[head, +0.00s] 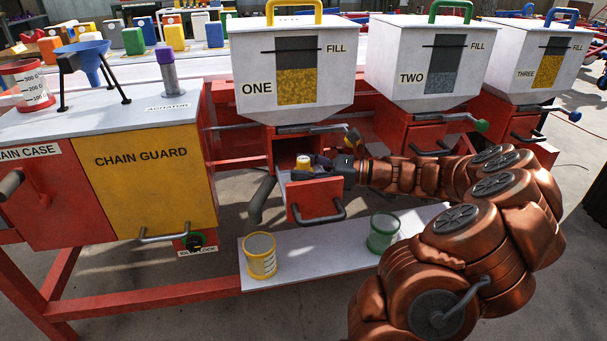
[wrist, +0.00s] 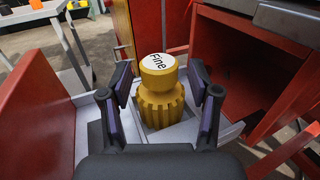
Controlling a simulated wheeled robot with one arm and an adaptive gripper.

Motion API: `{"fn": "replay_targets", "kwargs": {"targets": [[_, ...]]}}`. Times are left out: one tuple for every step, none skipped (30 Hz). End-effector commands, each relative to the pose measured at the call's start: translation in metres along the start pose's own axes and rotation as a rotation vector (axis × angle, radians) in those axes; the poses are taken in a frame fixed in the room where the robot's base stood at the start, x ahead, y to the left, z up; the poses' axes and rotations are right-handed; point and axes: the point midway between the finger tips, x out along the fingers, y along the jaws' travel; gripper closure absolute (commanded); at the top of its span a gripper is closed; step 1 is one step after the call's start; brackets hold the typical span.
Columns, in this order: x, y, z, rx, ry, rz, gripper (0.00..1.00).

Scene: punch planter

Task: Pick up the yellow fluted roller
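The yellow fluted roller (wrist: 161,98) stands upright in a small compartment of an open drawer, with a white "Fine" label on its round top. In the head view the roller (head: 303,163) shows small in the pulled-out red drawer (head: 316,200) under hopper ONE. My gripper (wrist: 160,82) is open, with one dark finger on each side of the roller. Gaps show between both fingers and the roller. In the head view my gripper (head: 341,168) reaches in from the right, over the drawer. The roller's lower end is hidden in the compartment.
Hopper ONE (head: 249,72) stands just above the drawer; hopper TWO (head: 398,65) and hopper THREE (head: 507,55) stand to the right. A yellow cup (head: 261,258) and a green cup (head: 382,235) stand on the white shelf (head: 320,246) below. The yellow chain guard (head: 150,185) is left.

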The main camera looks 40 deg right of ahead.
Motion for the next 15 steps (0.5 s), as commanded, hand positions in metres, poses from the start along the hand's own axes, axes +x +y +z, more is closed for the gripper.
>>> {"fn": "replay_targets", "kwargs": {"targets": [[-0.0001, 0.0000, -0.0001, 0.000, 0.000, 0.000, 0.47], [-0.0001, 0.0000, -0.0001, 0.000, 0.000, 0.000, 0.50], [-0.0001, 0.0000, -0.0001, 0.000, 0.000, 0.000, 0.54], [-0.0001, 0.0000, -0.0001, 0.000, 0.000, 0.000, 0.57], [-0.0001, 0.0000, -0.0001, 0.000, 0.000, 0.000, 0.60], [-0.0001, 0.0000, -0.0001, 0.000, 0.000, 0.000, 0.64], [-0.0001, 0.0000, -0.0001, 0.000, 0.000, 0.000, 0.68], [-0.0001, 0.0000, -0.0001, 0.000, 0.000, 0.000, 0.71], [-0.0001, 0.0000, -0.0001, 0.000, 0.000, 0.000, 0.75], [-0.0001, 0.0000, -0.0001, 0.000, 0.000, 0.000, 0.78], [-0.0001, 0.0000, -0.0001, 0.000, 0.000, 0.000, 0.81], [-0.0001, 0.0000, -0.0002, 0.000, 0.000, 0.000, 0.85], [-0.0001, 0.0000, -0.0002, 0.000, 0.000, 0.000, 0.88], [-0.0001, 0.0000, -0.0002, 0.000, 0.000, 0.000, 0.91], [-0.0001, 0.0000, 0.0000, 0.000, 0.000, 0.000, 0.92]]}}
